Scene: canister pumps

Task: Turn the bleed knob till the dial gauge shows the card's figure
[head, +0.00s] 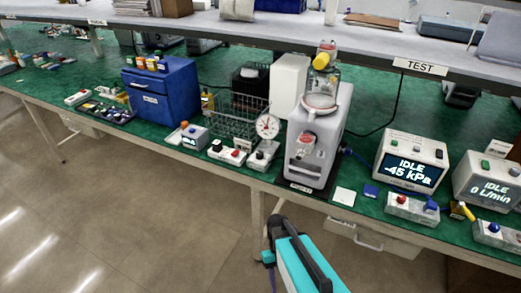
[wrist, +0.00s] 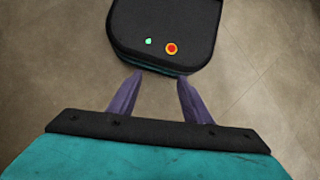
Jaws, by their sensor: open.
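The round white dial gauge (head: 267,126) stands in front of the wire basket, left of the pump; its reading is too small to tell. I cannot tell which part is the bleed knob. A white card (head: 344,196) lies right of the pump; no figure is readable. My gripper (wrist: 160,92) is open and empty over bare floor in the wrist view.
A display box (head: 410,158) reads IDLE -45 kPa; another (head: 487,183) reads 0 L/min. A blue cabinet (head: 160,92), wire basket (head: 236,115) and small switch boxes (head: 226,153) crowd the green bench. A shelf (head: 370,40) overhangs it. Floor (head: 130,210) in front is clear.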

